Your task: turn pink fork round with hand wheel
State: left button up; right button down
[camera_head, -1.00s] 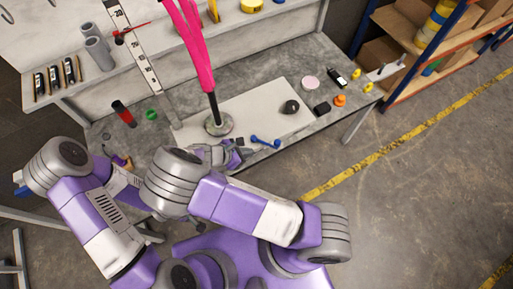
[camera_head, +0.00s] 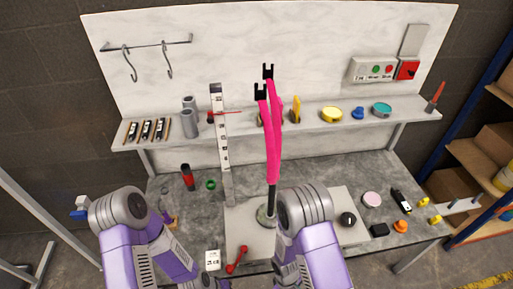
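The pink fork (camera_head: 273,140) stands upright above the bench, with its two legs up and black tips (camera_head: 267,72) at the top. Its dark lower stem (camera_head: 271,198) goes down to a round grey hand wheel (camera_head: 264,217) on the light board. My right arm covers the wheel's right side. The two legs overlap in this view, one slightly behind the other. My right arm reaches up beside the wheel; its gripper is hidden behind my own arm. My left arm is at lower left, and I cannot make out its gripper. Whether either gripper touches the wheel is hidden.
A measuring strip (camera_head: 221,145) stands left of the fork. A black ball (camera_head: 348,219) and small parts lie right.

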aim_at(348, 219)
jog(key=z, duration=1.15)
